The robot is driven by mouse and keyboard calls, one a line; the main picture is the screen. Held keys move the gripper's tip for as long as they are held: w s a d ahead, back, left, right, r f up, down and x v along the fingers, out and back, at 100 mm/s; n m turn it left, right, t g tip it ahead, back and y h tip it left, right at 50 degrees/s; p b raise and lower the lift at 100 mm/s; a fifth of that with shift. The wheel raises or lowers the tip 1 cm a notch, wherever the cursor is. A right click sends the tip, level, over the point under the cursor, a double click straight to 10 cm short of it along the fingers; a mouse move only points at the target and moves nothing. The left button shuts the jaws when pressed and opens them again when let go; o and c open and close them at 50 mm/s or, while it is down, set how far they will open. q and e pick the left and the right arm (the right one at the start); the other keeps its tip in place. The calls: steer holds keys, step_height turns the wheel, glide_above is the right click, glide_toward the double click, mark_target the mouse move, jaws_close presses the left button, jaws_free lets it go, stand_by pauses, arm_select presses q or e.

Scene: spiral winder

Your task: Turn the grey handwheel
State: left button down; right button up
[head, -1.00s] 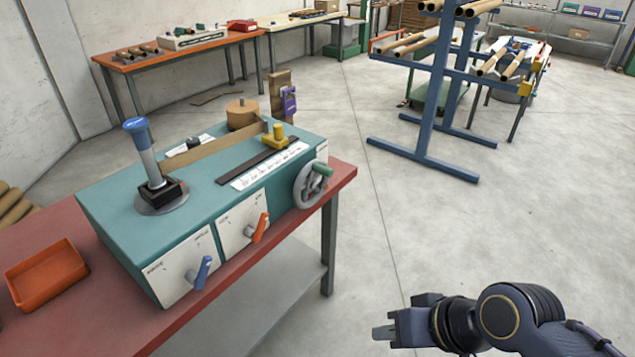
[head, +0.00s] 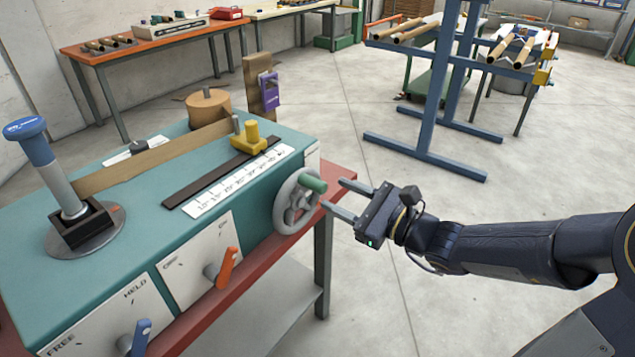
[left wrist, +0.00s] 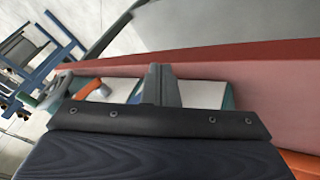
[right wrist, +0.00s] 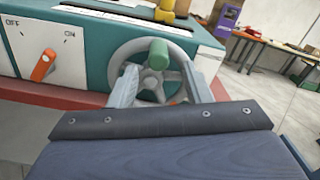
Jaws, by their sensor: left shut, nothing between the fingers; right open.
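The grey handwheel (head: 298,201) with a green knob (head: 314,183) is on the right end of the teal winder box (head: 262,140). My right gripper (head: 335,196) is open just right of the wheel, its fingers pointing at it. In the right wrist view the wheel (right wrist: 132,52) and the green knob (right wrist: 158,53) lie beyond and between the two fingertips (right wrist: 165,90). Whether a finger touches the wheel I cannot tell. My left gripper (left wrist: 160,82) is shut and empty in the left wrist view, near the winder's front panels; it is out of the head view.
An orange lever (head: 227,268) and a blue lever (head: 141,338) stick out of the front panels. A yellow block (head: 252,138) sits on top beside a white scale. The box stands on a red bench (head: 345,177). A blue rack (head: 440,100) stands behind on open floor.

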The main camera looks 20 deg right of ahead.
mark_target(325, 189)
steer(key=x, duration=0.6)
steer(key=shift+w+a, duration=0.15)
steer(key=shift+a, duration=0.05)
jaws_close()
